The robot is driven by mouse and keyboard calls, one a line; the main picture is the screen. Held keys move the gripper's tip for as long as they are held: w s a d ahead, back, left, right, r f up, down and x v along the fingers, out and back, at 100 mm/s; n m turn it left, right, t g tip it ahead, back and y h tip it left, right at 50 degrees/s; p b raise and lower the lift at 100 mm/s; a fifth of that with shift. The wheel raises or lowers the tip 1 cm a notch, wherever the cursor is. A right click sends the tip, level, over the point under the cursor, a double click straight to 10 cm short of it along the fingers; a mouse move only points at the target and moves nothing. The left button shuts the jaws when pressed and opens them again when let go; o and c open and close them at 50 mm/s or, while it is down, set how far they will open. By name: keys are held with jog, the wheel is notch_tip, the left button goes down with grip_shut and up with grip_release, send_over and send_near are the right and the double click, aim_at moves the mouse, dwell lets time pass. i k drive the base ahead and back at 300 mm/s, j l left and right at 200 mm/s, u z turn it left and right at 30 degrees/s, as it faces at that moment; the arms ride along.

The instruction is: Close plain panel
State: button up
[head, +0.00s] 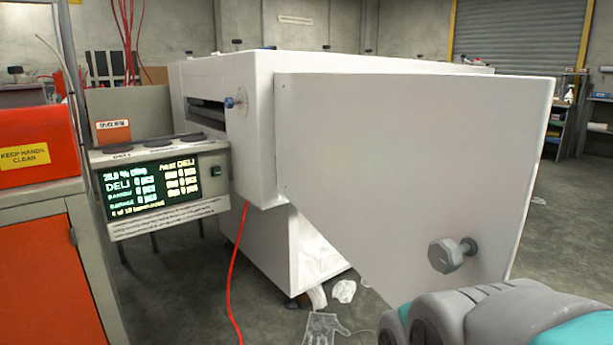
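The plain panel (410,150) is a large white slanted-bottom door on the right of the white machine (225,120). Its left edge meets the machine's corner, and the panel stands out from the body, swung open towards the right front. A grey faceted knob (453,254) sticks out from its lower right part. Part of my grey and teal arm shows at the bottom right, below the knob, and overlaps the panel's lower corner. My gripper's fingers are not in view.
A control box with a lit screen (155,190) stands left of the machine, beside an orange cabinet (50,275). A red cable (234,275) runs down to the floor. A clear glove (324,328) and crumpled film (343,291) lie on the floor below the panel.

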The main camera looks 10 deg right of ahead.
aim_at(384, 167)
jog(key=k+l+z, duration=0.15)
jog(key=k, duration=0.7)
